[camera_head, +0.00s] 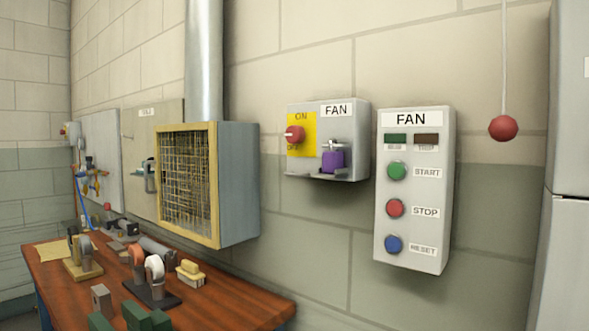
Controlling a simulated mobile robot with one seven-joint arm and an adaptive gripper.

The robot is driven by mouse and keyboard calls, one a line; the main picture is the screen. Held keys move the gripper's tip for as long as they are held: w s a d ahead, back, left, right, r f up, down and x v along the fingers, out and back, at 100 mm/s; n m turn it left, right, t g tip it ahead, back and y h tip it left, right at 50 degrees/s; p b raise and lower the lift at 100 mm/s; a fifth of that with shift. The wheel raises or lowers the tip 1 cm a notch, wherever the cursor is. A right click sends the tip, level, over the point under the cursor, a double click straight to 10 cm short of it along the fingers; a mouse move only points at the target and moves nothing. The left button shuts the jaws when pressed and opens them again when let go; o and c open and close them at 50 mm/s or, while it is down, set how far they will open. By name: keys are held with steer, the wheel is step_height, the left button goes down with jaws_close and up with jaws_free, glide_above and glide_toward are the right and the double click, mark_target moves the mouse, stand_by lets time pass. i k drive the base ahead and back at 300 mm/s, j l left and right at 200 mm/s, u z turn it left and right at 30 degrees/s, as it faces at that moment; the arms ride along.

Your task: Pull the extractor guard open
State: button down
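The extractor guard (187,182) is a wire mesh in a yellow frame. It covers the front of a grey extractor box (238,185) on the wall, left of centre in the head view. The guard looks flush with the box, so it appears closed. A small teal handle-like part (150,178) shows at the left of the guard; I cannot tell whether it is fixed to it. My gripper is not in view.
A grey duct (205,60) rises from the box. A wooden bench (225,305) with several small items stands below. Right are a fan isolator (360,140) with a red knob (295,134) and purple padlock (333,160), a button panel (415,190) and a hanging red ball (503,128).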

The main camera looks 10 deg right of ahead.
mark_target(215, 243)
steer(key=i+j+u, duration=0.2)
steer(key=i+j, duration=0.3)
steer(key=i+j+u, duration=0.15)
steer(key=i+j, duration=0.35)
steer(key=i+j+u, duration=0.2)
steer(key=i+j, duration=0.2)
steer(key=i, duration=0.15)
steer(key=i+j+u, duration=0.2)
steer(key=i, duration=0.35)
steer(key=j, duration=0.1)
